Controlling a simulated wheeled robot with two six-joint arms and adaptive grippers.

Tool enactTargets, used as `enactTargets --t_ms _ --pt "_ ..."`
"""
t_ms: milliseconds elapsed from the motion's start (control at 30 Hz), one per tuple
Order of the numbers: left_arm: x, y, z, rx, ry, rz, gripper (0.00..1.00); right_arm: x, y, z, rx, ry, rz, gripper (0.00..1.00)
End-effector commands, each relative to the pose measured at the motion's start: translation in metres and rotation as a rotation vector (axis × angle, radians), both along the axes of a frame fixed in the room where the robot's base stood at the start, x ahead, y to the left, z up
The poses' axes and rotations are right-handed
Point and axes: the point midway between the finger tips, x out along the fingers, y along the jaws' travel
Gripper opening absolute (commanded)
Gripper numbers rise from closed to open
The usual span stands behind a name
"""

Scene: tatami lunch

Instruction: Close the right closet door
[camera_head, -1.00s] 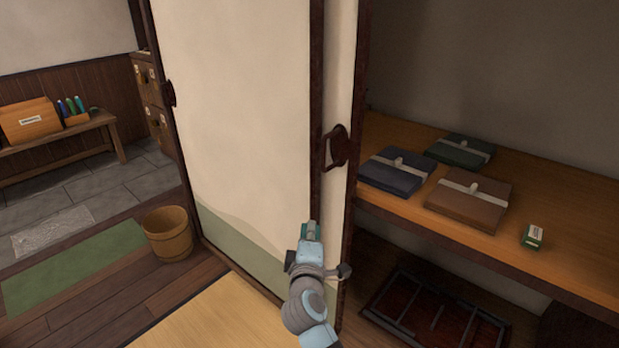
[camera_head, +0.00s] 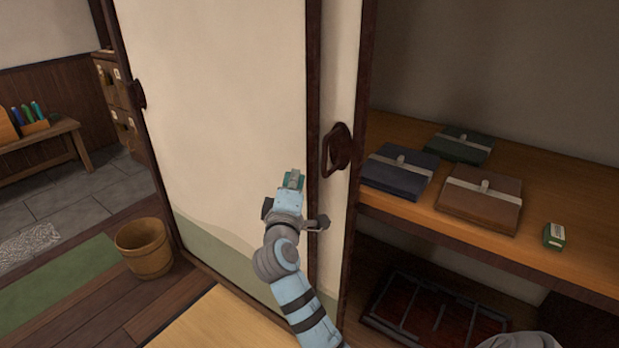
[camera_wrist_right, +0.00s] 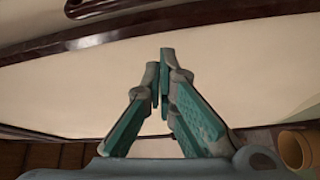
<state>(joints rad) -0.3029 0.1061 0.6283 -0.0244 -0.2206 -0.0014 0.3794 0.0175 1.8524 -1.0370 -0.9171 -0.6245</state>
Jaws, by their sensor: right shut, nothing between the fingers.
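The closet's sliding doors are cream panels with dark wood frames. The wide left panel (camera_head: 215,110) fills the middle of the head view. A narrow strip of the right closet door (camera_head: 342,60) shows beside it, with a dark oval pull (camera_head: 337,150) near its dark right edge. The closet to its right stands open. My right gripper (camera_head: 293,180) is shut and empty, in front of the wide panel, left of the pull and slightly lower. In the right wrist view its teal fingertips (camera_wrist_right: 166,55) point toward a cream panel; contact cannot be told. My left gripper is not in view.
The closet shelf (camera_head: 590,205) holds folded cloth bundles (camera_head: 480,198) and a small green box (camera_head: 554,236). A dark lattice piece (camera_head: 430,310) lies below. A wooden bucket (camera_head: 145,250) stands left of the doors, a bench (camera_head: 50,135) farther back.

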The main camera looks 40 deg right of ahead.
Motion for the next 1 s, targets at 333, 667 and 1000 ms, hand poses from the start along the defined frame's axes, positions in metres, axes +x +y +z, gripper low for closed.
enactTargets --t_ms 333,667,1000 --pt "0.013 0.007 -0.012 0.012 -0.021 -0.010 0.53 0.009 -0.039 -0.004 -0.002 0.001 0.002 0.00" --pt "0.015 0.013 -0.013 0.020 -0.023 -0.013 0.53 -0.003 -0.045 -0.006 0.001 0.000 0.005 0.00" --pt "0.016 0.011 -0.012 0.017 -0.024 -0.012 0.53 0.002 -0.041 -0.006 0.002 0.002 0.015 0.00"
